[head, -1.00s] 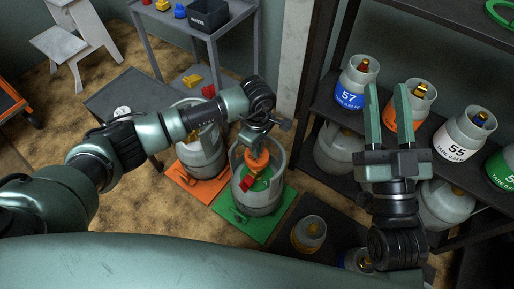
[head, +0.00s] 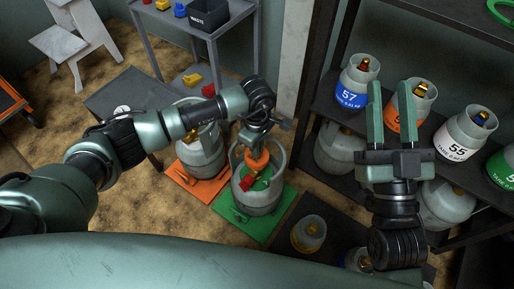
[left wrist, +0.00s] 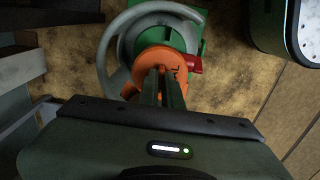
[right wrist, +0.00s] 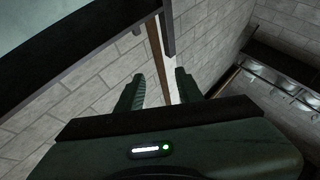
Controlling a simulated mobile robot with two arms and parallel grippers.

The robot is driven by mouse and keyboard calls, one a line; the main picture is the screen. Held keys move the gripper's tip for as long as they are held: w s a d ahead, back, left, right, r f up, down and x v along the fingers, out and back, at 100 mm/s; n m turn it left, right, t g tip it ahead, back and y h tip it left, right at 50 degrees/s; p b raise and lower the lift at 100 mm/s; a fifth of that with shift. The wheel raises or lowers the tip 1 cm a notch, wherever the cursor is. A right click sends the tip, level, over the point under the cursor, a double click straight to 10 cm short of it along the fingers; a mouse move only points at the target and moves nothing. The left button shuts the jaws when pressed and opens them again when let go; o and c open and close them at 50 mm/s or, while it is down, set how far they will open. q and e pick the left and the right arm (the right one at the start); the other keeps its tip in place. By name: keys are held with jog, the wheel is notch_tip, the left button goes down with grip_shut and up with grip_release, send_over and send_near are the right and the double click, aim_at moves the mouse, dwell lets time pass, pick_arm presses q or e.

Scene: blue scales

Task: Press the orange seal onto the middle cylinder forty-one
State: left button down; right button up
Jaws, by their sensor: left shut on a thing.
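My left gripper (head: 262,146) is shut on the orange seal (head: 257,160) and holds it inside the collar of a grey cylinder (head: 262,199) on the green mat. In the left wrist view the orange seal (left wrist: 150,62) is between my fingers and over the cylinder's top, within its collar (left wrist: 112,45). A red part (left wrist: 194,63) sticks out beside it. The seal hides the valve, and I cannot tell whether it touches it. No number can be read on this cylinder. My right gripper (head: 388,88) is open and empty in front of the shelf.
Another grey cylinder (head: 201,158) stands on an orange mat (head: 186,186) to the left. The dark shelf (head: 322,92) at right holds several cylinders with coloured labels, including 57 (head: 349,95) and 55 (head: 457,144). A small cylinder (head: 308,236) stands on a dark mat in front.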

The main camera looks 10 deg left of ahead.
jog(key=shift+s+r+t, duration=0.4)
jog(key=shift+r, duration=0.2)
dwell(1.0)
jog(key=shift+s+r, duration=0.1)
jog(key=shift+r, duration=0.05)
